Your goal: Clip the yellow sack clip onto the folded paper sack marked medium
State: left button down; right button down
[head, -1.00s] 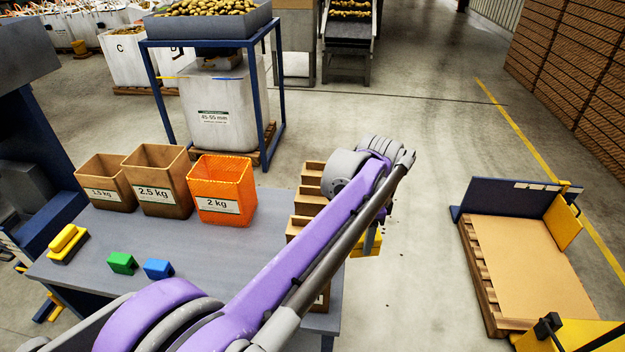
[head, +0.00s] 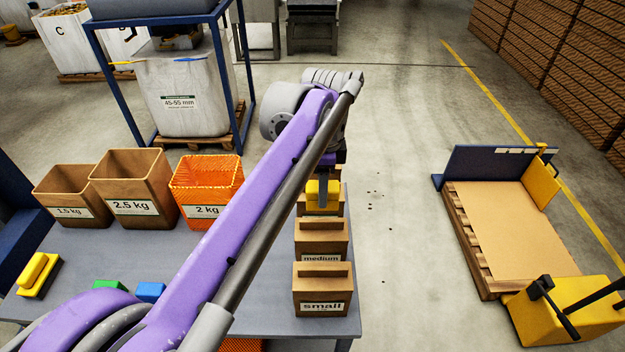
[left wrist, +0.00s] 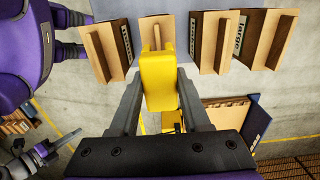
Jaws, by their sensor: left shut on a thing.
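My left gripper (head: 323,178) is shut on the yellow sack clip (head: 322,195), which hangs below it. In the left wrist view the clip (left wrist: 160,80) sits between the fingers, its far end over the second folded sack from the left (left wrist: 153,28). In the head view the paper sack marked medium (head: 321,236) stands upright in a row on the table's right side, just below the clip in the picture. I cannot tell the clip's height above it. My right arm shows small at the lower left of the left wrist view; its jaws are too small to read.
The sack marked small (head: 322,283) stands in front of medium; another sack, partly hidden, is behind. A sack marked large (left wrist: 262,40) shows in the wrist view. A pallet (head: 515,235) stands right.

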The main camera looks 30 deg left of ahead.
aim_at(322, 220)
pick_arm(q)
jog(key=shift+f, duration=0.1)
pick_arm(e)
jog(key=shift+f, duration=0.1)
